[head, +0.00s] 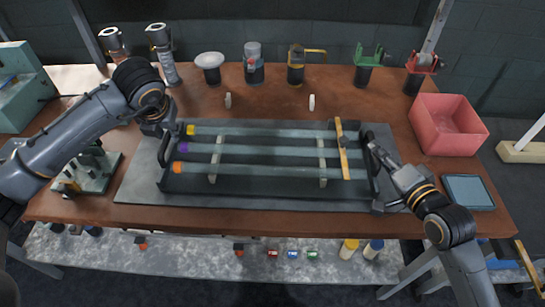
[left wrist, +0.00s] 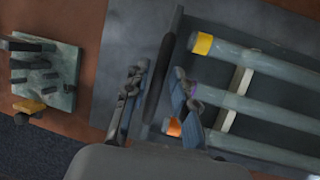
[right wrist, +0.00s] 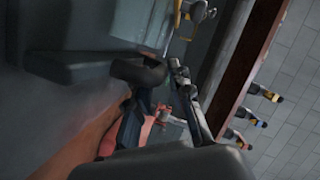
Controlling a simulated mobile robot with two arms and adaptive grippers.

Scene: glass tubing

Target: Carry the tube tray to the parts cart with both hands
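The dark tube tray (head: 265,190) lies on a grey mat on the bench, with an upright handle at each end. Three glass tubes (head: 260,150) lie along it, their left ends banded yellow, purple and orange. My left gripper (head: 163,128) is at the left handle; in the left wrist view its open fingers (left wrist: 158,98) stand either side of the dark handle bar (left wrist: 163,75). My right gripper (head: 378,158) is at the right handle. In the right wrist view its fingers (right wrist: 160,108) look apart near a dark bar; contact is unclear.
A yellow measuring tool (head: 342,150) lies across the tubes' right end. A pink bin (head: 447,125) and blue-grey pad (head: 468,192) are right of the tray. Burners and stands line the back. A grey surface (head: 515,180) stands at the far right.

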